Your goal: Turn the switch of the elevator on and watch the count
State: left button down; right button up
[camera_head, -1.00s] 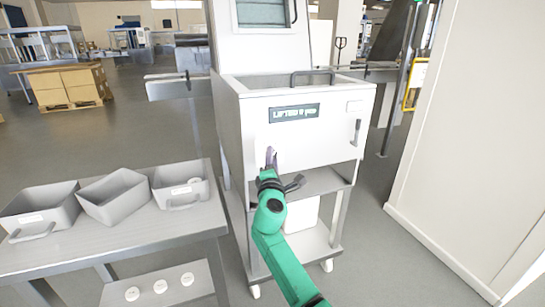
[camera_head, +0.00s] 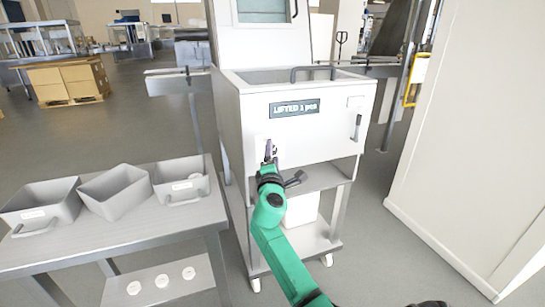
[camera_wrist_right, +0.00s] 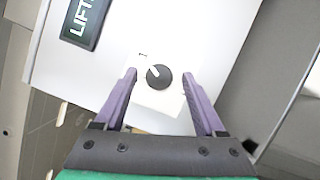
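The elevator is a white cabinet (camera_head: 320,147) on wheels, in the middle of the head view. Its dark display (camera_head: 294,108) reads "LIFTED" and a count that looks like 1 pcs. The switch is a round dark knob (camera_wrist_right: 159,77) on a pale plate, seen in the right wrist view. Its pointer is tilted to the upper left, towards a "1" mark. My right gripper (camera_wrist_right: 160,72) is open, with one purple finger on each side of the knob and gaps between. My left gripper is not seen.
Several grey bins (camera_head: 117,191) stand on a grey table (camera_head: 130,234) at the left. A black handle (camera_head: 357,127) is at the cabinet's right side. A large pale panel (camera_head: 460,150) stands at the right, with free floor between.

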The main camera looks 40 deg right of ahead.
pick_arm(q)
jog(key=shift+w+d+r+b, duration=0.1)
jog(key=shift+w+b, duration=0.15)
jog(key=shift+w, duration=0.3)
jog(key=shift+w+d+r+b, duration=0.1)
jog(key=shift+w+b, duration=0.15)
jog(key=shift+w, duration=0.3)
pick_arm(e)
jog(key=v, duration=1.4)
jog(key=shift+s, duration=0.3)
jog(key=shift+a, duration=0.1)
